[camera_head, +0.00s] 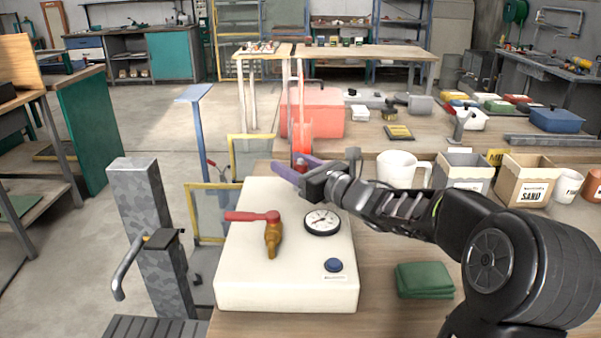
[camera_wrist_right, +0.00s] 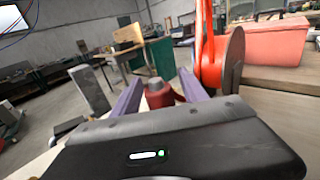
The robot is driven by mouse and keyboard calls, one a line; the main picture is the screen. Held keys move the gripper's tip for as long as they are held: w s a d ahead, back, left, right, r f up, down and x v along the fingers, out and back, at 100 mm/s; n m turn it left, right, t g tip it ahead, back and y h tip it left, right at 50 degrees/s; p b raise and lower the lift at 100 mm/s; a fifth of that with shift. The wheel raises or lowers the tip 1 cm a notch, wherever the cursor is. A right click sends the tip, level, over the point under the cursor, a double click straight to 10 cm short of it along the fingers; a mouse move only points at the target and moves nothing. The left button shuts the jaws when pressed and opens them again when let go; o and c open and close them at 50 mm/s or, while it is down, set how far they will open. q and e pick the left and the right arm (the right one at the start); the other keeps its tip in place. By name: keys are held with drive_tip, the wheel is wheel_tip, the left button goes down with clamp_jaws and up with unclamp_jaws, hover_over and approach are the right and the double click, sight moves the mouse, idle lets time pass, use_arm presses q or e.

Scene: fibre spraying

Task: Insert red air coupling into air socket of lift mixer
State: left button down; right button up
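A red coupling-like piece (camera_wrist_right: 158,94) shows between the two purple fingers of my right gripper (camera_wrist_right: 160,82) in the wrist view, with a small gap on each side. In the head view my right gripper (camera_head: 287,172) is at the back edge of a white box (camera_head: 285,282), and a small red piece (camera_head: 300,165) shows by its fingers. The box carries a brass valve with a red handle (camera_head: 254,216), a gauge (camera_head: 322,221) and a blue button (camera_head: 333,265). I cannot make out an air socket. My left gripper is out of view.
A white mug (camera_head: 398,170), a sand box (camera_head: 520,185) and a folded green cloth (camera_head: 424,280) lie to the right. A grey patterned column (camera_head: 148,220) stands left.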

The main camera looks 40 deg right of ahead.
clamp_jaws()
idle(0.3)
idle(0.3)
wheel_tip(320, 180, up, 10)
drive_tip(key=p, duration=0.2)
idle(0.9)
